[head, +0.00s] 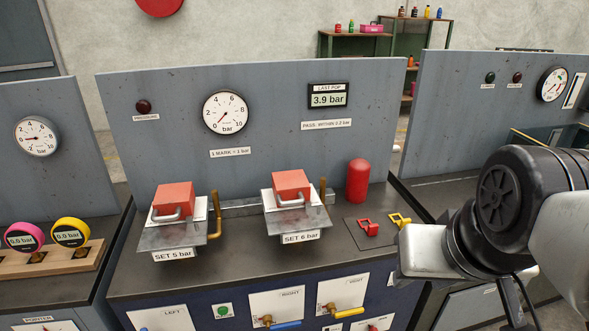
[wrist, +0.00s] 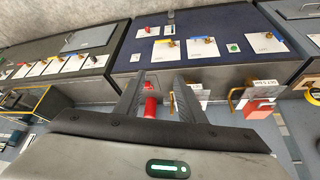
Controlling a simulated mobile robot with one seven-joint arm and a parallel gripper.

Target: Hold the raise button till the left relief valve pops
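The left relief valve (head: 174,200) is a red block with a grey handle on a metal stand marked SET 5 bar. Its red block also shows in the wrist view (wrist: 260,110). A similar valve (head: 290,186) marked SET 6 bar stands to its right. A green button (head: 222,310) is on the blue front panel beside the LEFT plate; it also shows in the wrist view (wrist: 233,48). Its label is too small to read. My gripper (wrist: 157,82) is open and empty, apart from the panel. In the head view its fingers are hidden at the right.
The dial gauge (head: 226,113) has its needle low on the scale. The LAST POP display (head: 328,96) reads 3.9 bar. The pressure lamp (head: 144,106) looks dark. A red cylinder (head: 358,181) stands at the bench's right. Levers (head: 283,324) stick out from the front panel.

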